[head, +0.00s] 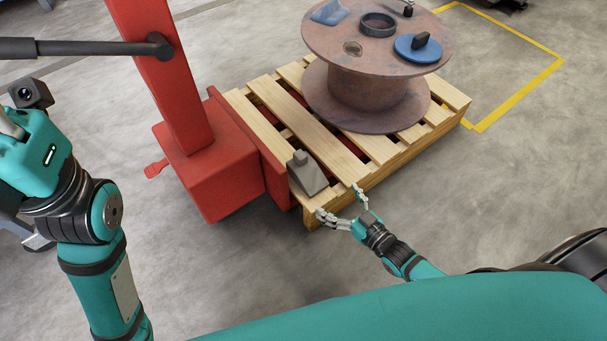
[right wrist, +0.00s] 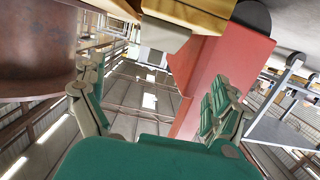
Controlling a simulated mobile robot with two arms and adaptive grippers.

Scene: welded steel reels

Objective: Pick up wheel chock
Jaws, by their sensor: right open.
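A grey wedge-shaped block with a small knob on top, which looks like the wheel chock (head: 308,176), sits on the near corner of the wooden pallet (head: 318,128), close to the red post's base. My right gripper (head: 339,202) is open and empty at the pallet's near edge, just in front and to the right of the chock, with a gap between them. In the right wrist view a pale grey block (right wrist: 164,38), likely the chock, shows ahead between the spread fingers. My left arm stands at the left edge of the head view; its fingers are not visible.
A rusty steel reel (head: 365,92) stands on the pallet, bearing a blue wedge (head: 329,12), a dark ring (head: 378,24) and a blue disc (head: 408,50) with a black grip. A red post (head: 165,70) on a red base (head: 212,170) borders the pallet's left. Floor at right is clear.

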